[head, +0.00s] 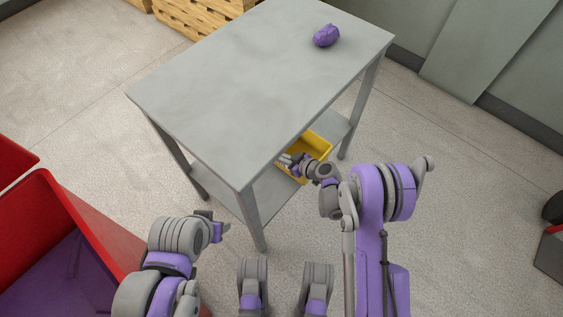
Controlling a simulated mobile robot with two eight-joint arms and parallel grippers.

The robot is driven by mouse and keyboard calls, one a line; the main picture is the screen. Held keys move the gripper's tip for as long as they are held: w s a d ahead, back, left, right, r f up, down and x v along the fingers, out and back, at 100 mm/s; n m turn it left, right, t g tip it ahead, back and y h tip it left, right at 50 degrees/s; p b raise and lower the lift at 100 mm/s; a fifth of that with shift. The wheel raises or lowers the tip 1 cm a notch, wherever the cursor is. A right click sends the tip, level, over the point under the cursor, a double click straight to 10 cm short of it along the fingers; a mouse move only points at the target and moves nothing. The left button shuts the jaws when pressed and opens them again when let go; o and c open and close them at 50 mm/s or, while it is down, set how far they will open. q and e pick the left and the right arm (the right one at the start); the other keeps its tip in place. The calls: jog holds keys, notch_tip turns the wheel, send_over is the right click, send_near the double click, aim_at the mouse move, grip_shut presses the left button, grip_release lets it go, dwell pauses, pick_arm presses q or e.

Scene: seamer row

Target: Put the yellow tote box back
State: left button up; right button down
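The yellow tote box (318,145) sits low under the grey table's top, at the lower shelf, and is partly hidden by the tabletop and my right arm. My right gripper (288,162) reaches in under the table edge and overlaps the tote's near left side. I cannot tell whether it touches the tote or whether its fingers are closed on it. My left gripper (222,227) is in front of the table's near left side, away from the tote. Its fingers are too small and side-on to read.
The grey table (240,90) has a lower shelf (270,193) and a purple lumpy object (326,36) on its top. A red bin (95,235) stands close at the left. Wooden crates (190,15) are behind.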

aim_at(281, 168)
notch_tip(281, 168, down, 4)
jog(key=shift+r+b, duration=0.15)
jog(key=shift+b, duration=0.35)
jog(key=shift+r, duration=0.1)
jog(key=c, duration=1)
grip_release()
jog(key=shift+c, duration=0.2)
jog(key=p+v, duration=0.2)
jog(key=v, duration=1)
jog(key=shift+p, duration=0.3)
